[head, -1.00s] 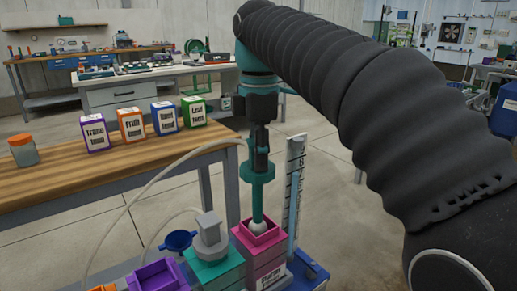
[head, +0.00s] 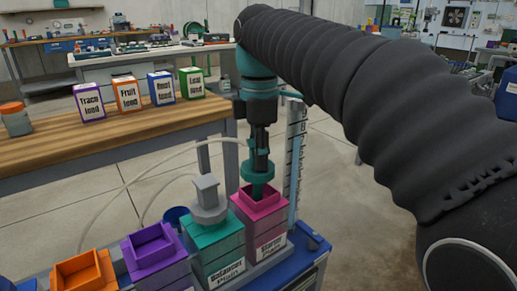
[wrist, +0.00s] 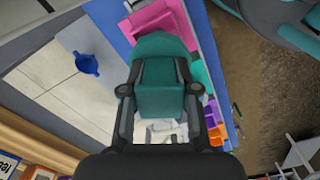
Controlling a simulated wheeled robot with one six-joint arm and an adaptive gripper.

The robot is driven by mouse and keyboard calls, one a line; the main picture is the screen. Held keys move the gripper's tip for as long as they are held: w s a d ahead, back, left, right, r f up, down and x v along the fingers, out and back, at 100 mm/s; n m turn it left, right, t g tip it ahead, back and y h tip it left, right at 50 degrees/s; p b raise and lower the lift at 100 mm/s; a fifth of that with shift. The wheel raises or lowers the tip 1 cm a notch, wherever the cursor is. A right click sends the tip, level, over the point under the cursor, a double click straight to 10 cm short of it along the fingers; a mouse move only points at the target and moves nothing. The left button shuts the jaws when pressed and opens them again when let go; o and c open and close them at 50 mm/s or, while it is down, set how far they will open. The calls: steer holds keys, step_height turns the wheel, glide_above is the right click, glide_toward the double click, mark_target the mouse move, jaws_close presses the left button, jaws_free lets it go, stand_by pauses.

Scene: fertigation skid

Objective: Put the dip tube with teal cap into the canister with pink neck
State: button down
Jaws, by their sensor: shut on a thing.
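The dip tube with teal cap (head: 259,173) is upright over the canister with pink neck (head: 258,225) in the head view. Its lower tube passes down into the square pink opening, and its lower end is hidden inside. The cap is still above the neck's rim. My gripper (head: 260,150) is shut on the upper part of the dip tube. In the wrist view the teal cap (wrist: 160,92) fills the space between my fingers, and the pink neck (wrist: 155,22) shows beyond it.
A teal canister (head: 212,243) with a grey fitting stands left of the pink one, then purple (head: 157,252) and orange (head: 85,272) open-necked ones. A clear graduated column (head: 294,160) stands close right. Labelled boxes (head: 130,95) sit on the wooden bench (head: 120,140).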

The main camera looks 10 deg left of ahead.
steer(key=shift+f+b, duration=0.9)
steer(key=shift+f, duration=0.95)
steer(key=c, duration=0.8)
jaws_free()
steer(key=shift+r, duration=3.75)
